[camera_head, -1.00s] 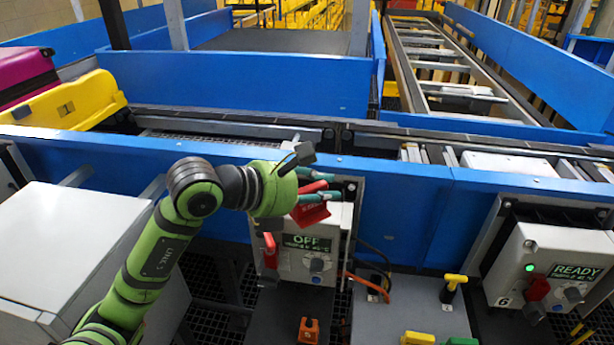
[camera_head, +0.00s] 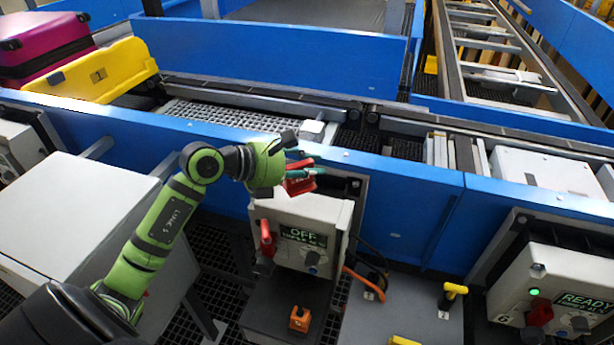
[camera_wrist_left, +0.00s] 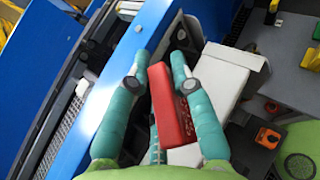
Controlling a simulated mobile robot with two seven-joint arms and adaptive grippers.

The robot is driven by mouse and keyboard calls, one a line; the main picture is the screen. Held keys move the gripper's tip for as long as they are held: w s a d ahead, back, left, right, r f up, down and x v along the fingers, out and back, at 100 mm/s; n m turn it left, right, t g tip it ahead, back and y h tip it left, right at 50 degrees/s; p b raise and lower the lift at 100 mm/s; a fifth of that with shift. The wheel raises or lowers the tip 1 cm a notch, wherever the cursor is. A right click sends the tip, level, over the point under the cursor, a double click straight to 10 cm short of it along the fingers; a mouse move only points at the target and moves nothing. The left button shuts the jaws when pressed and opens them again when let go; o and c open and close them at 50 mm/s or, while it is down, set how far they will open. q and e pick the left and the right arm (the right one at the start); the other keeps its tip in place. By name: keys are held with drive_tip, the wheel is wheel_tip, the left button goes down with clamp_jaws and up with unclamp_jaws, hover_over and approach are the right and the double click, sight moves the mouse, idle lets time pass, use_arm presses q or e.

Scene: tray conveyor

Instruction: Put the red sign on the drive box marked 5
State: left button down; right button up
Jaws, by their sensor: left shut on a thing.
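The red sign (camera_wrist_left: 168,98) is held between the teal fingers of my left gripper (camera_wrist_left: 160,75) in the left wrist view. In the head view, the sign (camera_head: 300,184) shows at the top edge of a grey drive box (camera_head: 328,213), with my left gripper (camera_head: 295,172) just above that box. I cannot tell whether the sign touches it. The box display reads OFF, and a red handle (camera_head: 266,238) is on its left front. Its number is not readable. My right gripper is not in view.
Another drive box (camera_head: 555,285) at the right is marked 6 and reads READY. Blue conveyor rails (camera_head: 400,178) run behind the boxes. A yellow tray (camera_head: 95,75) with a magenta suitcase (camera_head: 48,38) sits at back left. A yellow-handled item (camera_head: 452,294) stands on a grey surface.

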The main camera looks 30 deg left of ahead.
sight(307, 182)
use_arm(q)
drive_tip(key=f, duration=0.1)
drive_tip(key=f+p, duration=0.1)
drive_tip(key=f, duration=0.1)
drive_tip(key=shift+a+f, duration=0.25)
drive_tip(key=shift+f, duration=0.6)
drive_tip(key=c, duration=1.1)
unclamp_jaws()
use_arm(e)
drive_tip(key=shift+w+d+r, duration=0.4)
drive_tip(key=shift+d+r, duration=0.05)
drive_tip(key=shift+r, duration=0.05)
use_arm(q)
drive_tip(key=shift+r, duration=0.1)
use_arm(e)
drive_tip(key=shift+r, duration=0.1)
